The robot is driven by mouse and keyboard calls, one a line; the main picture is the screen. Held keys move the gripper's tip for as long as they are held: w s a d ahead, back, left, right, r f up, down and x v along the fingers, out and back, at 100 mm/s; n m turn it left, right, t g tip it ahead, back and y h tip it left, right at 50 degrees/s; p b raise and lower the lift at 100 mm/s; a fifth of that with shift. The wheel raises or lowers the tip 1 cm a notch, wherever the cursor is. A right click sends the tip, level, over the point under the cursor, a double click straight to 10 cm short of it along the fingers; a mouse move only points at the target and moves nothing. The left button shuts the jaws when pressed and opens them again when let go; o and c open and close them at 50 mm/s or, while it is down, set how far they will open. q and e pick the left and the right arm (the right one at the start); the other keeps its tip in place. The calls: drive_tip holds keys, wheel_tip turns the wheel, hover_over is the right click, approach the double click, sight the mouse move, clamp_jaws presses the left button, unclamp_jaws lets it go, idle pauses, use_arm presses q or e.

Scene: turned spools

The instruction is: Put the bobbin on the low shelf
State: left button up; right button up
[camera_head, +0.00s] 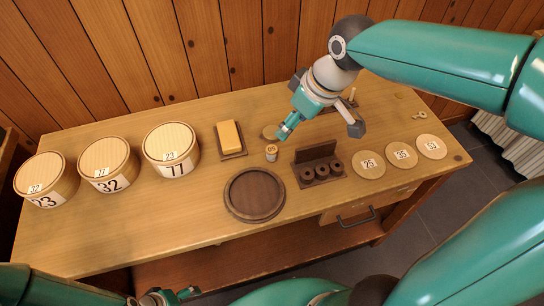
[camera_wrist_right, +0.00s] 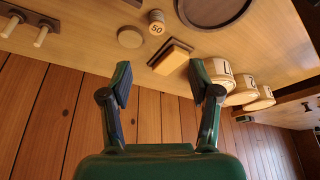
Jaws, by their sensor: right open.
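The bobbin (camera_head: 271,152) is a small pale spool standing upright on the tabletop, between the yellow block and the dark rack. In the right wrist view the bobbin (camera_wrist_right: 156,22) carries a label reading 50. My right gripper (camera_head: 320,129) is open and empty above the back of the table, up and right of the bobbin. In its wrist view the open fingers (camera_wrist_right: 160,82) have nothing between them. The low shelf (camera_head: 225,268) is a reddish-brown board under the tabletop, partly hidden by my arms. My left gripper (camera_head: 168,297) is at the bottom edge, partly cut off.
A dark round tray (camera_head: 228,208) lies in front of the bobbin. A dark rack (camera_head: 315,152) with three holed pieces stands right of it. A yellow block (camera_head: 230,135), three lidded tubs (camera_head: 108,165) and three numbered discs (camera_head: 401,155) are also on the table. A drawer handle (camera_head: 356,217) juts out in front.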

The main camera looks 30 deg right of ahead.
drive_tip(key=b, duration=0.1)
approach(272, 149)
drive_tip(key=x, duration=0.4)
drive_tip(key=shift+d+f, duration=0.1)
drive_tip(key=shift+f, duration=0.35)
drive_tip(key=shift+x, duration=2.8)
drive_tip(key=shift+r, duration=0.1)
drive_tip(key=c, duration=1)
drive_tip(key=shift+r, duration=0.15)
